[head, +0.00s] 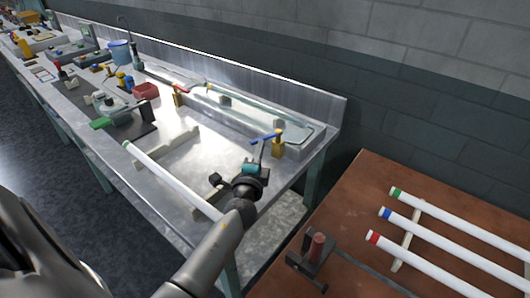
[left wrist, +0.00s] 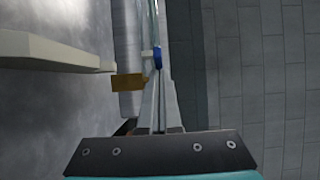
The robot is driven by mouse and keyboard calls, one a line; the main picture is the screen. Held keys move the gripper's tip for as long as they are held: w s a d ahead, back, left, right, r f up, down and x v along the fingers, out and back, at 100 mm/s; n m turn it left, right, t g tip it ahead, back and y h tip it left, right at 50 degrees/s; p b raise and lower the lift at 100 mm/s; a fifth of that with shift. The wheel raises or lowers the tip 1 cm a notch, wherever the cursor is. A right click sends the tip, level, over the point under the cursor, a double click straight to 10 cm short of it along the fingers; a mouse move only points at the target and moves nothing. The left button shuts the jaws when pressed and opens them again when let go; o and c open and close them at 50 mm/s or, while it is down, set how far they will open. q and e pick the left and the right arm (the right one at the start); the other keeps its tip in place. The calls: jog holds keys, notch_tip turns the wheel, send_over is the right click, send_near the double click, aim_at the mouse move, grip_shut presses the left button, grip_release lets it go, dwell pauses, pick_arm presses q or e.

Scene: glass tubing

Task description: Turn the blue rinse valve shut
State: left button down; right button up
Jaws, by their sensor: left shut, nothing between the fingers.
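The blue rinse valve handle (head: 263,138) is a flat blue lever on a brass valve body (head: 278,149), which stands at the near right end of the metal bench. The lever points left from the body in the head view. My left gripper (head: 262,150) is shut and empty, with its fingertips close to the blue lever. In the left wrist view the shut fingers (left wrist: 158,92) point at the blue handle (left wrist: 158,58), seen edge-on, with the brass body (left wrist: 128,81) to its left. I cannot tell whether the fingers touch the lever. My right gripper is not in view.
A glass-sided trough (head: 290,133) lies behind the valve along the wall. A long white tube (head: 168,178) rests on the bench left of my gripper. A brown table (head: 345,205) on the right holds tubes with green, blue and red ends and a dark clamp (head: 315,260).

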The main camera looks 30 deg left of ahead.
pick_arm(q)
jog(key=shift+w+a+b, duration=0.1)
jog(key=shift+a+b, duration=0.3)
jog(key=shift+a, duration=0.65)
jog(key=shift+w+a, duration=0.15)
jog(key=shift+a, duration=0.2)
